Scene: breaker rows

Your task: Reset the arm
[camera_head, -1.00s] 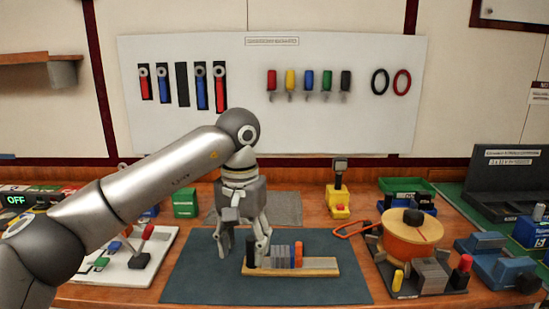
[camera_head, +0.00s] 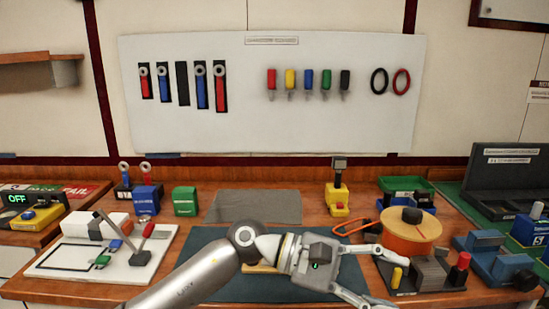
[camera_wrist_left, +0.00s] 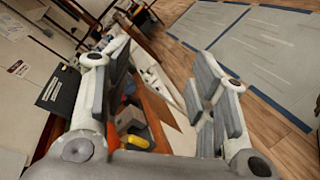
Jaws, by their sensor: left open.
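My left arm comes in from the left in the head view and reaches across the front of the dark mat (camera_head: 205,245). My left gripper (camera_head: 385,275) is open and empty, its fingers pointing right near the tool cluster at the right front. In the left wrist view, the open gripper (camera_wrist_left: 160,95) has its two padded fingers spread wide with nothing between them; bench items and the floor show beyond. The wooden rail (camera_head: 258,268) on the mat is mostly hidden behind my arm, and its breaker row cannot be seen. My right gripper is not in view.
An orange round spool (camera_head: 405,240), a grey block (camera_head: 428,272) and a red-topped piece (camera_head: 460,268) stand close to my fingers. Blue vises (camera_head: 490,262) are further right. A white board with levers (camera_head: 95,262) lies at left. A grey plate (camera_head: 254,207) lies behind the mat.

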